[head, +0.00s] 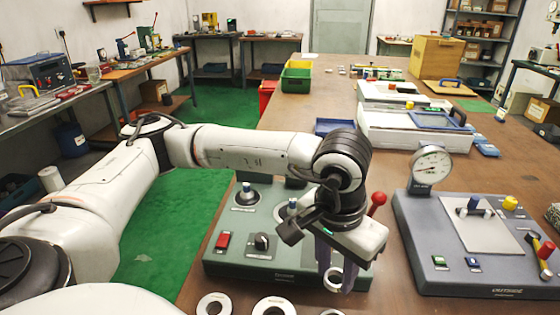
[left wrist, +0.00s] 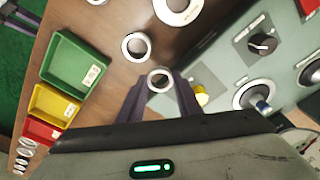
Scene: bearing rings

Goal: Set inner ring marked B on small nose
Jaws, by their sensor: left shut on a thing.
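My left gripper (head: 335,278) is shut on a metal ring (head: 333,280), held over the front right of the green press unit (head: 278,254). In the left wrist view the held ring (left wrist: 160,79) is pinched between the fingertips of the left gripper (left wrist: 160,86). No letter is readable on it. Which is the small nose I cannot tell. My right gripper does not show.
Loose rings lie in front of the unit, one at left (head: 214,304) and one in the middle (head: 273,306). A gauge stand (head: 432,168) is at right. A green bin (left wrist: 75,72), yellow bin (left wrist: 54,104) and red bin (left wrist: 40,131) stand nearby. A red-ball lever (head: 377,199) rises beside my gripper.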

